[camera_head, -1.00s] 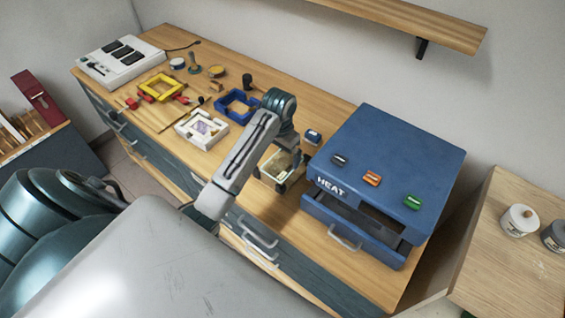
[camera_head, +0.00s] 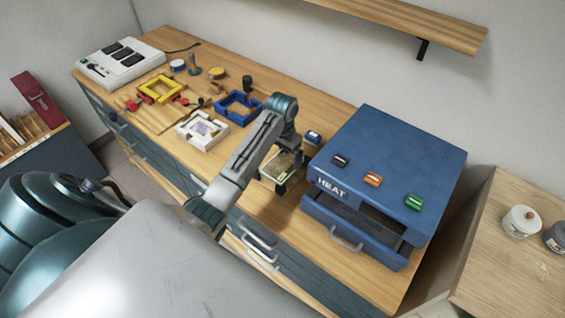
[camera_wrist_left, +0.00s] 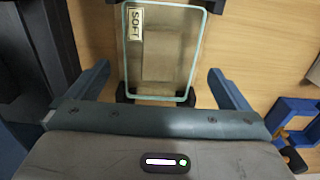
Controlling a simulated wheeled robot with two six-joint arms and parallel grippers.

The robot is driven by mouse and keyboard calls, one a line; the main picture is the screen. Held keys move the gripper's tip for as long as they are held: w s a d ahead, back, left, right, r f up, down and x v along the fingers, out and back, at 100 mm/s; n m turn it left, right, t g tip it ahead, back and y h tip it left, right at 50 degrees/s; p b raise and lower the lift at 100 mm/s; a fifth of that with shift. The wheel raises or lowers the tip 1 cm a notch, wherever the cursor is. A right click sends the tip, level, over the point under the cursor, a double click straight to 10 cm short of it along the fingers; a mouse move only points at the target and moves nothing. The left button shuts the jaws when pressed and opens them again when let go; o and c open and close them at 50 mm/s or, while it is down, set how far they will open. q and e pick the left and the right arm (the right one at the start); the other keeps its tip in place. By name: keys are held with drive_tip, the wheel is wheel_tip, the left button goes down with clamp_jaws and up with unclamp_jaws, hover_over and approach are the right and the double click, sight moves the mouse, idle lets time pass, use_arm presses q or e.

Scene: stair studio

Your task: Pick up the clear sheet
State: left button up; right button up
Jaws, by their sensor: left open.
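The clear sheet (camera_head: 272,176) is a see-through pane with a pale green-white edge, at the middle of the wooden counter, left of the blue HEAT box. In the left wrist view the sheet (camera_wrist_left: 172,30) shows a label that seems to read SOFT, and dark holder parts show at its corners. My left gripper (camera_wrist_left: 158,70) is open, with one finger to each side of the sheet and gaps between. In the head view the wrist hangs over the sheet and partly hides it. My right gripper is not in view.
The blue HEAT box (camera_head: 405,150) with its front drawer (camera_head: 350,232) pulled out stands close on the right. A blue frame (camera_head: 225,113), a white frame (camera_head: 185,131) and a yellow frame (camera_head: 145,88) lie to the left.

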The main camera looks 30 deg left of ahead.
sight(283, 164)
use_arm(q)
drive_tip(key=shift+f+p, duration=0.4)
drive_tip(key=shift+f, duration=1.2)
drive_tip(key=c, duration=1)
drive_tip(key=shift+o, duration=0.2)
drive_tip(key=shift+r, duration=0.1)
